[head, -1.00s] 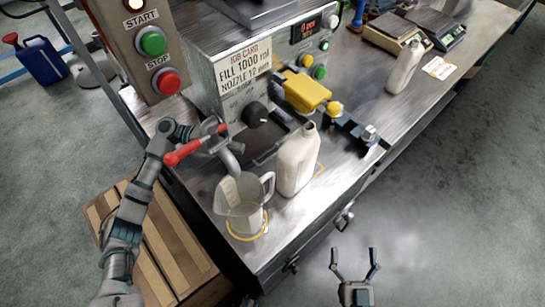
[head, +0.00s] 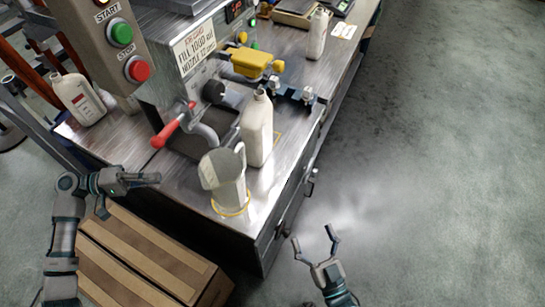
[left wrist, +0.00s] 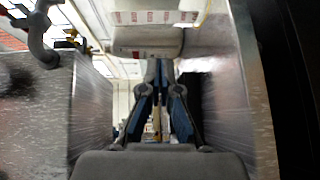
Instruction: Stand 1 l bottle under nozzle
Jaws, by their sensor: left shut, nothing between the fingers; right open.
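A white bottle (head: 257,130) stands upright on the steel bench beside a clear measuring jug (head: 225,180), which stands in a yellow ring. Other white bottles stand at the left (head: 80,98) and far right (head: 318,35); I cannot tell which holds 1 l. My left gripper (head: 148,180) is shut and empty, left of the jug. Its fingers also show in the left wrist view (left wrist: 163,100), below a white labelled container (left wrist: 145,42). My right gripper (head: 315,243) is open and empty over the floor.
The job card (head: 193,47) reads fill 1000 ml, nozzle 12 mm. A start/stop box (head: 110,45) hangs at the upper left. A yellow part (head: 250,62) and clamps crowd the machine front. The floor at right is clear.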

